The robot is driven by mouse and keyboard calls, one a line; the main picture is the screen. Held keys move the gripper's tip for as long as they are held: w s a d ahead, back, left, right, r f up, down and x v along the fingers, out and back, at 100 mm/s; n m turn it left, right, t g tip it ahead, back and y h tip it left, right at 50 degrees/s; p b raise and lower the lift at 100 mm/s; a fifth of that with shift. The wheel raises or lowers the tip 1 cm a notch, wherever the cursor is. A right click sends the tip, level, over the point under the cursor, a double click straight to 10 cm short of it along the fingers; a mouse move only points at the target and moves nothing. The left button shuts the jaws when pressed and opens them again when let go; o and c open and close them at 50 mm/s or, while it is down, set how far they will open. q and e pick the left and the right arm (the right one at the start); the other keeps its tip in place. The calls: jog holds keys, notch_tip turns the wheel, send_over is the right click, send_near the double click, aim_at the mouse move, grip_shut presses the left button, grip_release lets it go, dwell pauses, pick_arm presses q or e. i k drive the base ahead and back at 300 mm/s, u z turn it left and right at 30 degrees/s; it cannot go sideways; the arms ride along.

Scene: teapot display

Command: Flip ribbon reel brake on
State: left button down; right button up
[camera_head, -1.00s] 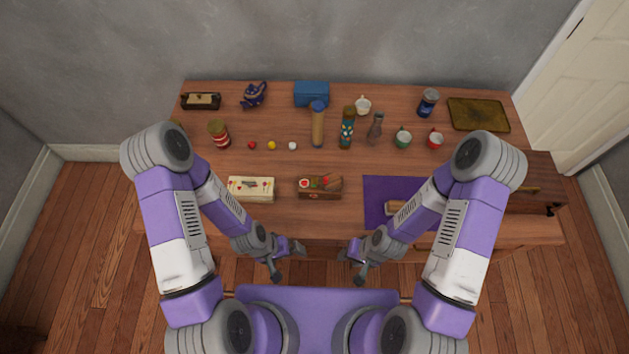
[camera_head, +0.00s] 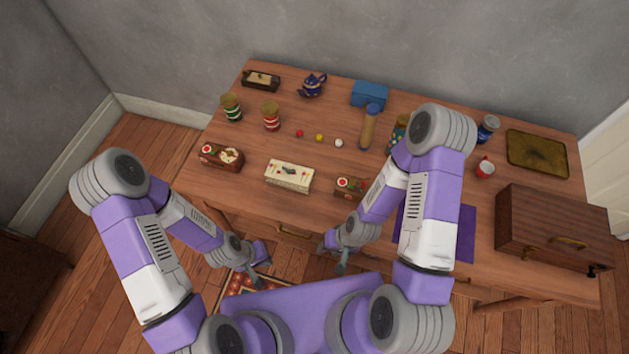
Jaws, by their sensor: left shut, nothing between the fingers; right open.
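Three small boxes stand along the table's front: a wooden one with a red disc and a pale disc on top (camera_head: 221,157), a cream one with a dark fitting on its lid (camera_head: 288,177), and another wooden one with a red disc (camera_head: 347,187), partly hidden by my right arm. I cannot tell which bears the ribbon reel brake; any lever is too small to make out. My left gripper (camera_head: 261,262) is shut and empty, off the table's front edge. My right gripper (camera_head: 336,256) is open and empty, also in front of the table. Neither touches anything.
Behind the boxes are striped jars (camera_head: 271,116), small balls (camera_head: 319,138), a blue teapot (camera_head: 313,85) and a blue box (camera_head: 369,94). A wooden cabinet (camera_head: 553,229) stands right, beside a purple mat (camera_head: 466,232). My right arm covers the middle right.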

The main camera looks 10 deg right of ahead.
aim_at(352, 182)
jog(key=u, duration=0.35)
jog(key=k, duration=0.9)
jog(key=z, duration=1.15)
jog(key=i, duration=0.5)
jog(key=z, duration=0.05)
